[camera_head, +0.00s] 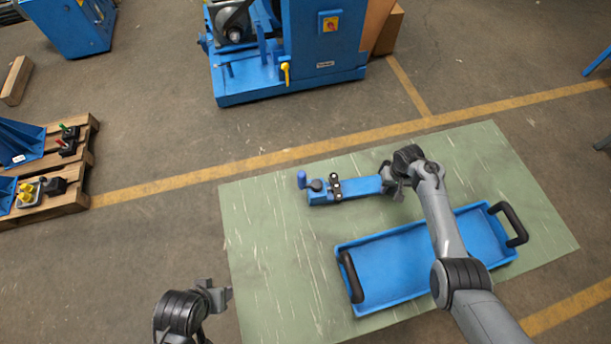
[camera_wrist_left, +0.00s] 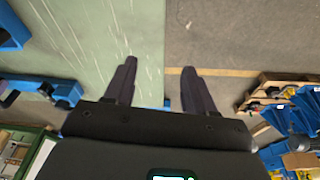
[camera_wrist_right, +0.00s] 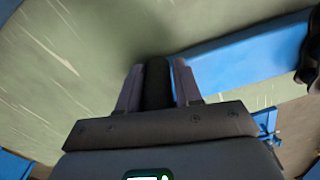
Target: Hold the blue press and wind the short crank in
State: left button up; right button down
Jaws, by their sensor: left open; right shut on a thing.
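The blue press (camera_head: 345,190) lies on the green mat, a long blue bar with black fittings across it. The short crank (camera_head: 313,184) with a blue knob (camera_head: 302,176) is at its left end. My right gripper (camera_head: 391,181) is at the press's right end, shut on a black grip (camera_wrist_right: 157,84). The press's blue body (camera_wrist_right: 240,62) runs off to the right in the right wrist view. My left gripper (camera_head: 228,296) is open and empty, low left in the head view, well apart from the crank. Its fingers (camera_wrist_left: 160,90) are spread in the left wrist view.
A blue tray (camera_head: 385,262) with two black handles lies on the green mat (camera_head: 262,250), under my right forearm. A wooden pallet (camera_head: 80,190) with blue parts is at the left, and a blue machine (camera_head: 260,85) at the back. The mat left of the tray is clear.

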pick_arm(q)
jog(key=d+f+n+g, duration=0.1)
jog(key=d+f+g, duration=0.1)
jog(key=d+f, duration=0.4)
jog(key=m+t, duration=0.2)
jog(key=t, duration=0.2)
send_near(301, 177)
jog(key=x, duration=1.3)
jog(key=shift+w+d, duration=0.1)
jog(key=shift+w, duration=0.1)
jog(key=c, duration=1)
